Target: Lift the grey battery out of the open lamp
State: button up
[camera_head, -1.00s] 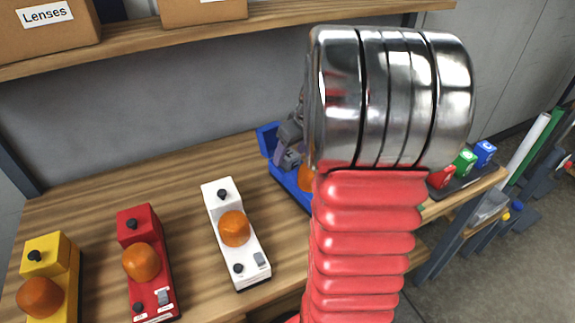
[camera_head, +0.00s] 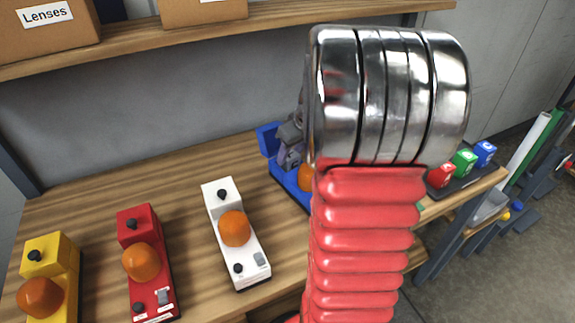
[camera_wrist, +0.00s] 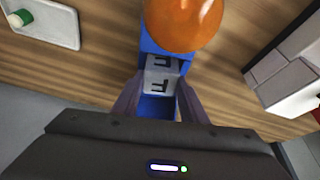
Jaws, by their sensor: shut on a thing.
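The blue lamp (camera_head: 268,141) stands on the bench behind my arm, partly hidden by it. Its orange dome (camera_wrist: 183,20) shows at the top of the wrist view, with the open blue end of the lamp (camera_wrist: 158,107) below it. The grey battery (camera_wrist: 160,75), with dark marks on its face, sits at that open end. My gripper (camera_wrist: 159,88) has a finger on each side of the battery and is shut on it. In the head view the gripper (camera_head: 291,135) is over the lamp, mostly hidden. I cannot tell whether the battery is clear of the compartment.
White (camera_head: 235,232), red (camera_head: 147,262) and yellow (camera_head: 50,275) lamps stand to the left. A dark tray at right holds red (camera_head: 441,176), green (camera_head: 464,163) and blue (camera_head: 485,152) batteries. A shelf (camera_head: 225,32) with boxes runs above the bench.

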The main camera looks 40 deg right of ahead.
jog(key=c, duration=0.8)
jog(key=shift+r, duration=0.1)
notch_tip(320, 180, up, 18)
jog(key=shift+f, duration=0.1)
dwell(0.3)
dwell(0.4)
